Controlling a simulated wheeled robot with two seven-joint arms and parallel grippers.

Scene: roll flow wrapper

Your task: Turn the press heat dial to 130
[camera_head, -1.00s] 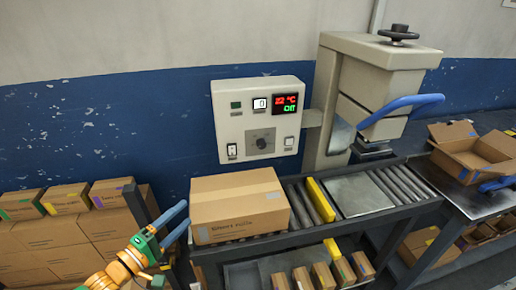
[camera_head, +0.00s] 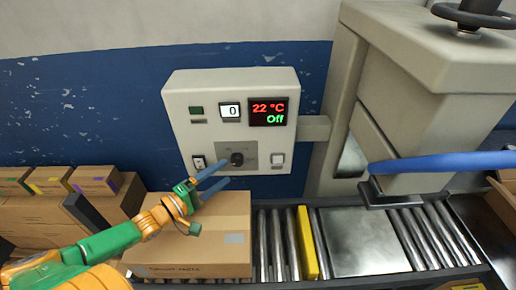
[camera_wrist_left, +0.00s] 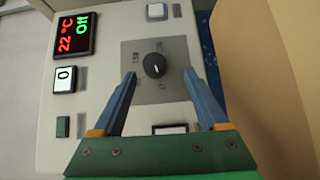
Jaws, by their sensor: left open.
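The press heat dial (camera_head: 237,158) is a dark round knob with a light pointer mark, on a grey plate of the cream control box. It also shows in the left wrist view (camera_wrist_left: 154,66). The red and green display (camera_head: 268,112) reads 22 °C and Off. My left gripper (camera_head: 227,172) is open, its two blue fingers pointing at the dial. In the left wrist view the fingertips are on either side of the dial and apart from it. My right gripper is not in view.
A closed cardboard box (camera_head: 200,240) stands on the roller conveyor below the panel, under my left gripper. The press with its blue handle (camera_head: 440,163) stands to the right. White switches (camera_head: 199,162) and (camera_head: 277,159) flank the dial.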

